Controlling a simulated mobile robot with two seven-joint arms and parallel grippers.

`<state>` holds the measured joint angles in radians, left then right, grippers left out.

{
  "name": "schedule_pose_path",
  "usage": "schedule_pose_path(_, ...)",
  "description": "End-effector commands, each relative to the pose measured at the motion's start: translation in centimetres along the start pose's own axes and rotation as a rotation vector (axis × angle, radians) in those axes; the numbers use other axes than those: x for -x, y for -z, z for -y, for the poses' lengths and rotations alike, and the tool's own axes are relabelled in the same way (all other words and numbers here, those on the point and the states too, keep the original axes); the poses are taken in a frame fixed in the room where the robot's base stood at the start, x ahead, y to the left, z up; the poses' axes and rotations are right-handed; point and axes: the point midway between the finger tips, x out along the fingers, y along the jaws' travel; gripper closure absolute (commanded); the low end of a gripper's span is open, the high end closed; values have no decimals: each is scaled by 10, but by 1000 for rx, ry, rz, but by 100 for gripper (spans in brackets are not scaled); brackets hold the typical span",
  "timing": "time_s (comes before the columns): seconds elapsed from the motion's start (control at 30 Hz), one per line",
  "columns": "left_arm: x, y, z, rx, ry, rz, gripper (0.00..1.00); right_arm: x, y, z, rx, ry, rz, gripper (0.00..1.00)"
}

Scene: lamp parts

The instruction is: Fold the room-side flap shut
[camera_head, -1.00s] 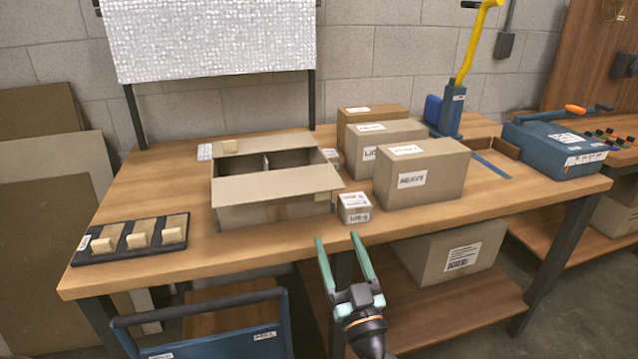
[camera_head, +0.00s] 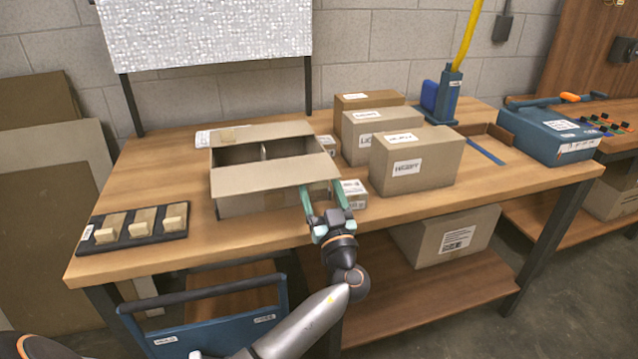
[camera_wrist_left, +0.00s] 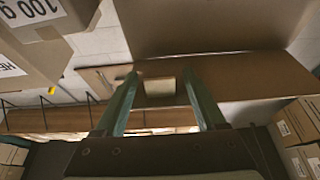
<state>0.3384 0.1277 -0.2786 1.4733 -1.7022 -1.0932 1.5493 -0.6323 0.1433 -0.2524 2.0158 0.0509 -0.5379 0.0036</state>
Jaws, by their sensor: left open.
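A cardboard box (camera_head: 240,205) stands on the workbench with its middle open and a divider inside. Its room-side flap (camera_head: 265,176) lies roughly flat, apparently folded outward over the front wall. My right gripper is not in view.
A small labelled box (camera_head: 353,193) stands close right of the fingers. Larger cartons (camera_head: 418,165) stand farther right. A black tray (camera_head: 130,230) with pale blocks lies at the left. A blue tote (camera_head: 215,325) is below the bench front. Bench room is clear before the box.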

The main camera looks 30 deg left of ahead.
Motion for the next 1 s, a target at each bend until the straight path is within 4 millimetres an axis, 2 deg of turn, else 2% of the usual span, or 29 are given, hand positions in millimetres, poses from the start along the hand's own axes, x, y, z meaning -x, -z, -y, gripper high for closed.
schedule_pose_path(0.07,0,0,0,0,0,0,28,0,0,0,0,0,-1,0)
schedule_pose_path(0.1,0,0,0,0,0,0,31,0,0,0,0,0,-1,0)
schedule_pose_path(0.7,1,0,0,-1,1,0,98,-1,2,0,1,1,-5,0)
schedule_pose_path(1.0,1,0,0,-1,1,1,100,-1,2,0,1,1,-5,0)
